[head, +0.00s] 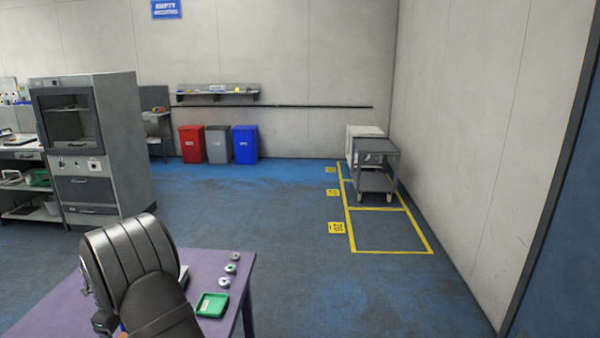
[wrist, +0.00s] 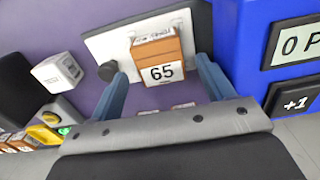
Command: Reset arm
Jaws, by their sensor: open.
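My gripper (wrist: 162,70) shows in the wrist view with its two blue fingers spread apart and nothing held between them. Just past the fingertips, an orange-brown box marked 65 (wrist: 160,72) sits on a white plate (wrist: 105,45) on the purple table. Whether the fingers reach down beside the box I cannot tell. In the head view the gripper is not visible; my dark arm covers part of the purple table (head: 60,300).
In the wrist view a white labelled box (wrist: 58,72) and a yellow-button device (wrist: 45,130) lie left, and a blue unit marked +1 (wrist: 255,60) stands right. In the head view a green tray (head: 212,305) and small round items (head: 224,282) lie near the table edge.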

